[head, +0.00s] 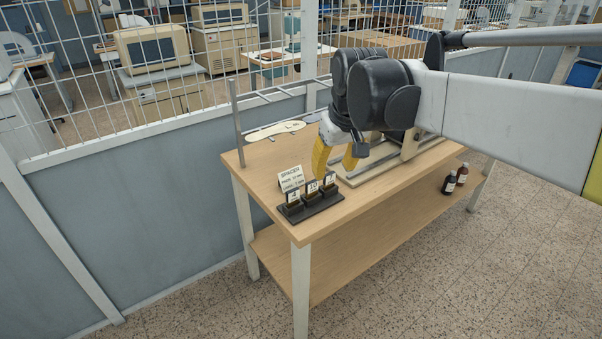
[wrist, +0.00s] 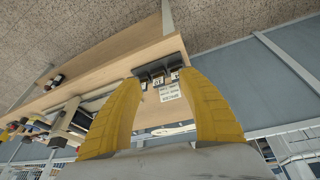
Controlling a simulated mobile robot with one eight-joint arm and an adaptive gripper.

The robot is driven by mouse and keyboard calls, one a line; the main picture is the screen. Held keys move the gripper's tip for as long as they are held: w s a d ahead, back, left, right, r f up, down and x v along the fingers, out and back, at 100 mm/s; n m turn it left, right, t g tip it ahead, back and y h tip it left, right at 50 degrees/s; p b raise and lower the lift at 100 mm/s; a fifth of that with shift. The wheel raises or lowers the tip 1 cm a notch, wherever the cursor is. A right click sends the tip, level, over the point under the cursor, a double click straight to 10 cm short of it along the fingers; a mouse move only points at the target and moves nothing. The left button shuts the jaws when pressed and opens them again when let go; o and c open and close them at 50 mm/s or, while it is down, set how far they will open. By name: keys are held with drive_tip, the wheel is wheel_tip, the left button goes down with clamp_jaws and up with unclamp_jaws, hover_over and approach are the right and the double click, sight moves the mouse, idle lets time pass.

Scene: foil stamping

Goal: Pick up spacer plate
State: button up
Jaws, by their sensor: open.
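Several small dark spacer plates with white number labels stand upright in a black rack (head: 311,207) at the near end of the wooden table. The middle spacer plate (head: 313,188) is labelled 10 or similar; the side labels are too small to read surely. A white card (head: 290,178) headed "SPACER" stands behind the rack. My gripper (head: 335,162) has yellow fingers, apart and empty, above the table just behind and right of the rack. In the wrist view the rack (wrist: 160,74) and card (wrist: 169,92) show between my open fingers (wrist: 166,100), farther off.
The wooden table (head: 350,208) has a lower shelf (head: 340,253) with two dark bottles (head: 455,178). A pale flat piece (head: 276,131) lies at the table's back. A metal frame (head: 385,170) stands right of my gripper. A grey wall with white mesh (head: 150,190) runs behind.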

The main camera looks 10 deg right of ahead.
drive_tip(key=w+g+p, duration=0.1)
drive_tip(key=w, duration=0.7)
drive_tip(key=n+g+p, duration=0.2)
drive_tip(key=n+g, duration=0.1)
hover_over(312, 191)
drive_tip(key=w, duration=0.2)
wheel_tip(312, 191, down, 13)
drive_tip(key=f, duration=0.3)
drive_tip(key=f+b, duration=0.1)
drive_tip(key=f, duration=0.2)
drive_tip(key=shift+s+a, duration=0.15)
drive_tip(key=shift+s, duration=0.05)
drive_tip(key=f, duration=0.1)
drive_tip(key=f+b, duration=0.1)
drive_tip(key=f, duration=0.1)
drive_tip(key=f+b, duration=0.1)
drive_tip(key=f, duration=0.1)
drive_tip(key=shift+s+d, duration=0.2)
drive_tip(key=shift+s, duration=0.1)
drive_tip(key=c, duration=1)
